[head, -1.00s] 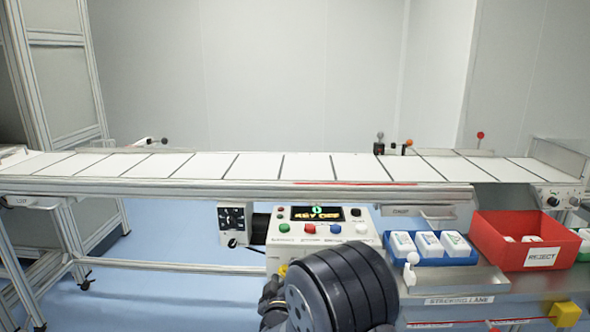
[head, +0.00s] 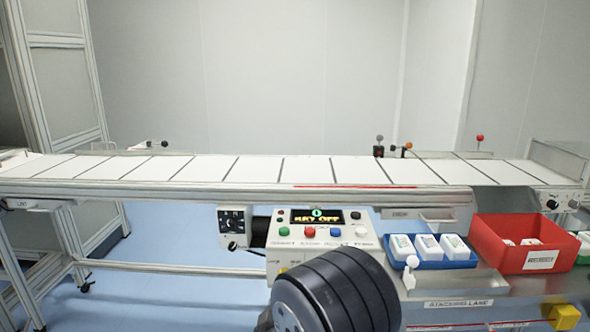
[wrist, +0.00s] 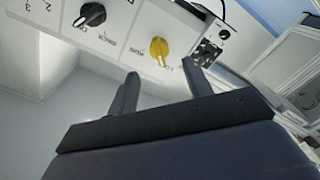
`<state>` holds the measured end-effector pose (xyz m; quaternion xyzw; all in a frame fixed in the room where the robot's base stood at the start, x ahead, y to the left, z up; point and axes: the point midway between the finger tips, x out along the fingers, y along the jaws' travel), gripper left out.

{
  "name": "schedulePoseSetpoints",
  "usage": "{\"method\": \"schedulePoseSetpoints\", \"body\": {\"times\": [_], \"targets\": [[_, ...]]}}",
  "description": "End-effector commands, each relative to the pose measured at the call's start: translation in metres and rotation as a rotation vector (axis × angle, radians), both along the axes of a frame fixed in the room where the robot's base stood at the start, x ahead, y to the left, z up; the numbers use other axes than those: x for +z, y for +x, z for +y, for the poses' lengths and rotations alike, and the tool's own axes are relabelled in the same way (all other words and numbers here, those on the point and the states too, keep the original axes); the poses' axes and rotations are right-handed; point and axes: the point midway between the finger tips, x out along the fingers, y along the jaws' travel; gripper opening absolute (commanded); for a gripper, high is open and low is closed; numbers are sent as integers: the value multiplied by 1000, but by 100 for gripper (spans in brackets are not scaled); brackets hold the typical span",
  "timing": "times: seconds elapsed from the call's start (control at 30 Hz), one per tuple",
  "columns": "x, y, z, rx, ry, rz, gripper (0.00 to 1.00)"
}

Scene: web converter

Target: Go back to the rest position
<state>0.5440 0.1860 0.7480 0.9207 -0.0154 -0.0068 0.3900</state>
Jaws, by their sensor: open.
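My gripper (wrist: 159,68) shows in the wrist view with its two dark fingers apart and nothing between them. It points toward the lower face of a white control panel, near a yellow knob (wrist: 159,50) and a black knob (wrist: 90,15); I cannot tell the exact gap. In the head view only a thick dark joint of my arm shows at the bottom middle, and my gripper is hidden. The control box (head: 322,240) stands behind that joint, with a lit display (head: 317,216) that appears to read "KEY OFF".
A long conveyor (head: 250,170) with white sheets runs across the view. To the right are a blue tray (head: 440,264) with several white packs and a red reject bin (head: 495,245). Blue floor shows at left.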

Motion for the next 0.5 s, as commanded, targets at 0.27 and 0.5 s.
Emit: {"method": "schedulePoseSetpoints", "body": {"times": [0.27, 0.5], "targets": [[0, -5, -2, -6, 3, -3, 48], [-1, 44, -2, -4, 2, -2, 48]]}}
